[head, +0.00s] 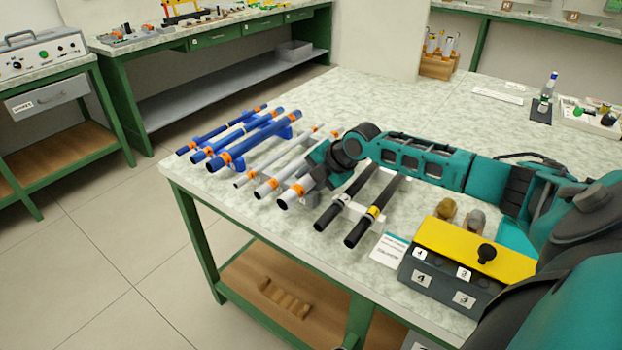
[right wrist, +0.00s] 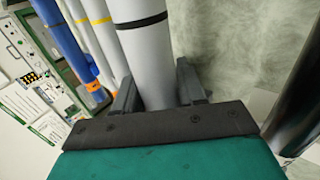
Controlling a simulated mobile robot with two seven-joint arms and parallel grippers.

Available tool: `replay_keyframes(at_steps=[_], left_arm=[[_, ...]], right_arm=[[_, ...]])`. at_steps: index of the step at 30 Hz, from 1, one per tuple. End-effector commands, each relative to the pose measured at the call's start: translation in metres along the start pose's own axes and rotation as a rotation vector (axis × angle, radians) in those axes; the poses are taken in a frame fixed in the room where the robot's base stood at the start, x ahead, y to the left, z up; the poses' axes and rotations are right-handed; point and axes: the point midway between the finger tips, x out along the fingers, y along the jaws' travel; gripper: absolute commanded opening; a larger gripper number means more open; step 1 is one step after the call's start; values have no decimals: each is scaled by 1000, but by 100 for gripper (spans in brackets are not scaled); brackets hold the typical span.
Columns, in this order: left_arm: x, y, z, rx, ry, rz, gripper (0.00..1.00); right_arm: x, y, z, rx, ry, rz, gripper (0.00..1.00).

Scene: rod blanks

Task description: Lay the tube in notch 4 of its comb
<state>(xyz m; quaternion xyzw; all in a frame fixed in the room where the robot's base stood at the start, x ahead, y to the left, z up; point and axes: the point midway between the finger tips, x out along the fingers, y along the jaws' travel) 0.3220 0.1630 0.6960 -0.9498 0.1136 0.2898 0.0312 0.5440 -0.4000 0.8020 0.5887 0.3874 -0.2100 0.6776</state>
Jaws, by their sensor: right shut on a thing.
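My right gripper (head: 313,182) reaches in from the right and is shut on a thick grey tube (head: 285,202) with an orange band near its open end. In the right wrist view the tube (right wrist: 148,60) passes between the fingers (right wrist: 158,88) and carries a black band. Two thinner grey tubes (head: 270,187) with orange bands lie to its left, roughly parallel. Most of the comb under the grey tubes is hidden, so I cannot tell whether the held tube touches it. My left gripper is not in view.
Several blue tubes (head: 257,141) lie in a row on the left. Two black tubes (head: 345,200) rest on a white support (head: 366,211) to the right. A yellow-topped box with numbered labels (head: 470,250) stands at the front right.

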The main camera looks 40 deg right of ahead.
Motion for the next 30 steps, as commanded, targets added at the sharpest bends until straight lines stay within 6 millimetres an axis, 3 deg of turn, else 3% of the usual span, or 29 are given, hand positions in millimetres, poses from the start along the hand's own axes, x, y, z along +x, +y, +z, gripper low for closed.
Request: replay_keyframes(at_steps=[1, 11, 12, 20, 30], left_arm=[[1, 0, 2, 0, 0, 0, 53], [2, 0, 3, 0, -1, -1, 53], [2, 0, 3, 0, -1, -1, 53], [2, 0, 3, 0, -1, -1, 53], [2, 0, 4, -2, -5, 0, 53]], right_arm=[[7, -10, -2, 0, 3, -16, 23], [10, -14, -3, 0, 5, -24, 23], [10, -14, -3, 0, 5, -24, 43], [10, -15, -3, 0, 5, -26, 68], [10, -15, -4, 1, 6, -29, 70]])
